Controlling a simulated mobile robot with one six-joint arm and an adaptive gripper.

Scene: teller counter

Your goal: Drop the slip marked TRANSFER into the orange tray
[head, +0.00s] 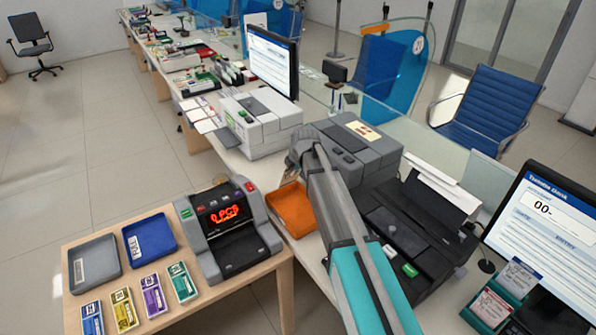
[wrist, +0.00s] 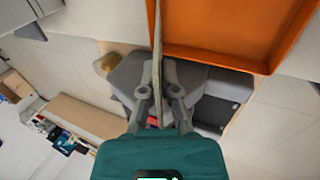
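The orange tray (head: 291,209) lies on the counter between the counting machine and my arm, which hides its right part in the head view. In the wrist view the orange tray (wrist: 235,50) fills the upper right. My gripper (wrist: 157,98) is shut on a thin pale slip (wrist: 157,45), seen nearly edge-on and pointing up the picture. The slip appears beside or over the tray's left edge; its height above it cannot be told. Its marking is not readable. In the head view the gripper's fingers are hidden behind my arm.
A counting machine (head: 232,235) stands left of the tray, on a wooden side table with a grey tray (head: 95,262), a blue tray (head: 150,240) and several coloured bundles. Grey machines (head: 262,125) stand behind, and a black printer (head: 420,225) is at right.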

